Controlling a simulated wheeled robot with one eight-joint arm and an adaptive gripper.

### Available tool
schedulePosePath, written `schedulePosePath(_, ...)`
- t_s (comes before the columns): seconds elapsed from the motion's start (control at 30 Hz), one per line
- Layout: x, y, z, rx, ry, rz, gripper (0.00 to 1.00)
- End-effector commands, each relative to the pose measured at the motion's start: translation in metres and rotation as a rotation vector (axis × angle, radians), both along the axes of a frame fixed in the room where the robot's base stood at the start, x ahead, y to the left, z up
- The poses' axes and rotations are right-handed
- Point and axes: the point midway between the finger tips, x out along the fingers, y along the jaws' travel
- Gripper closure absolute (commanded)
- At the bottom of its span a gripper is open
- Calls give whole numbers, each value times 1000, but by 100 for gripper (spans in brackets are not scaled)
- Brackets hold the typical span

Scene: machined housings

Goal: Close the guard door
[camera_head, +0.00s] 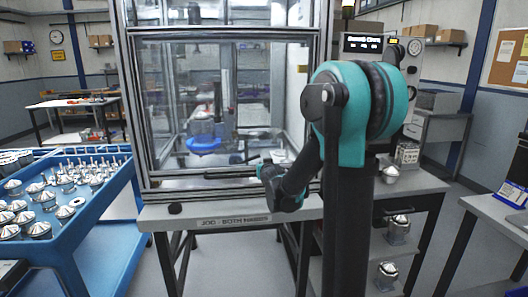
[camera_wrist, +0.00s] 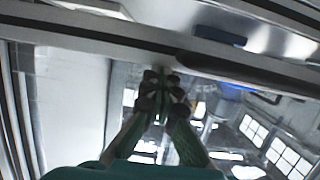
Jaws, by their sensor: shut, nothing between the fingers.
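The guard door (camera_head: 138,120) is a clear panel in a grey metal frame on the front of the machine enclosure. Its frame reaches down close to the bench top; I cannot tell whether a gap is left. A dark horizontal handle bar (camera_head: 228,174) runs along its lower part. My gripper (camera_head: 264,170) is in front of the lower right of the door, near the bar's right end. In the wrist view my gripper (camera_wrist: 164,88) has its fingertips together and empty, close below a dark rail (camera_wrist: 250,68). Whether they touch it is unclear.
A blue cart (camera_head: 92,212) with several metal housings stands at left. A blue round fixture (camera_head: 204,143) shows behind the panel. A grey table (camera_head: 494,212) stands at right.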

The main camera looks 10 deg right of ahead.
Motion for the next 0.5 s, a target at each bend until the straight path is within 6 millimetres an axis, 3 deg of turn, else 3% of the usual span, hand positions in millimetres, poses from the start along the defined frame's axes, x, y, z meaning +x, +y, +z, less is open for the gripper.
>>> schedulePosePath(0.2, 2, 0, -24, 0, -1, 0, 100)
schedulePosePath(0.5, 2, 0, -31, 0, -1, 0, 100)
